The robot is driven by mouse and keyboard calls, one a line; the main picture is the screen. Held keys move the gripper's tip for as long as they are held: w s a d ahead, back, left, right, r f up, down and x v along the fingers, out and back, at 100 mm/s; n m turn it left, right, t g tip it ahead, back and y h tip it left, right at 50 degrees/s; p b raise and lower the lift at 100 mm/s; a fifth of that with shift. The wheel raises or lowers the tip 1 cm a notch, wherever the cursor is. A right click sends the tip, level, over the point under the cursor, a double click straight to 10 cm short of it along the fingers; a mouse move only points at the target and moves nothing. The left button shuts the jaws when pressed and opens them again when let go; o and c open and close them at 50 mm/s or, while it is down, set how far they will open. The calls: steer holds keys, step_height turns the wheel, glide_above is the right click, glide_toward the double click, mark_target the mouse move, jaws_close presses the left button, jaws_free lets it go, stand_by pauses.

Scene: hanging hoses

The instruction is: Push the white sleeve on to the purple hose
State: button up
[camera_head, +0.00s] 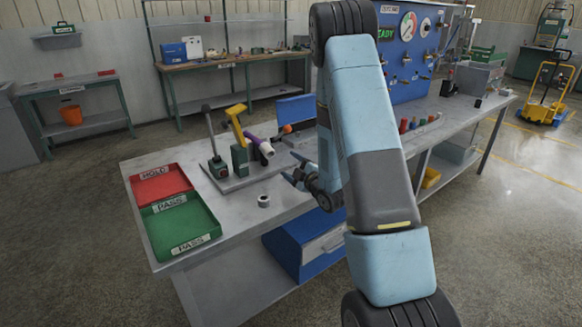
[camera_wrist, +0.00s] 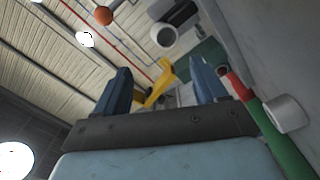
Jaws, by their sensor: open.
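The purple hose (camera_head: 251,139) sticks out from the fixture on the bench, by a yellow clamp lever (camera_head: 237,124). A white cylindrical piece (camera_head: 266,149), which looks like the white sleeve, is at its near end. I cannot tell how far it is on the hose. In the wrist view a white open-ended cylinder (camera_wrist: 164,36) shows beyond the fingers; the purple hose is not clear there. My gripper (camera_head: 291,170) is open and empty, right of the white piece and apart from it. Its two blue fingers (camera_wrist: 161,72) stand spread in the wrist view.
A separate whitish ring (camera_head: 263,200) lies on the bench, also visible in the wrist view (camera_wrist: 289,114). Red (camera_head: 134,188) and green (camera_head: 147,235) trays sit at the bench's left. An orange ball (camera_head: 287,129) is behind the fixture. A blue panel (camera_head: 404,75) stands at the back right.

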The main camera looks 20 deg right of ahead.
mark_target(267, 150)
steer(key=shift+w+m, duration=0.2)
steer(key=shift+m, duration=0.6)
steer(key=c, duration=0.5)
steer(key=m, duration=0.2)
steer(key=w+m, duration=0.1)
steer(key=m, duration=0.3)
steer(key=shift+w+a, duration=0.15)
steer(key=shift+a, duration=0.15)
steer(key=c, duration=0.7)
steer(key=shift+w+m, duration=0.1)
steer(key=shift+m, duration=0.5)
jaws_close()
steer(key=w+a+m, duration=0.2)
steer(key=w+m, duration=0.3)
steer(key=w, duration=0.1)
steer(key=shift+w+a, duration=0.2)
steer(key=shift+w, duration=0.15)
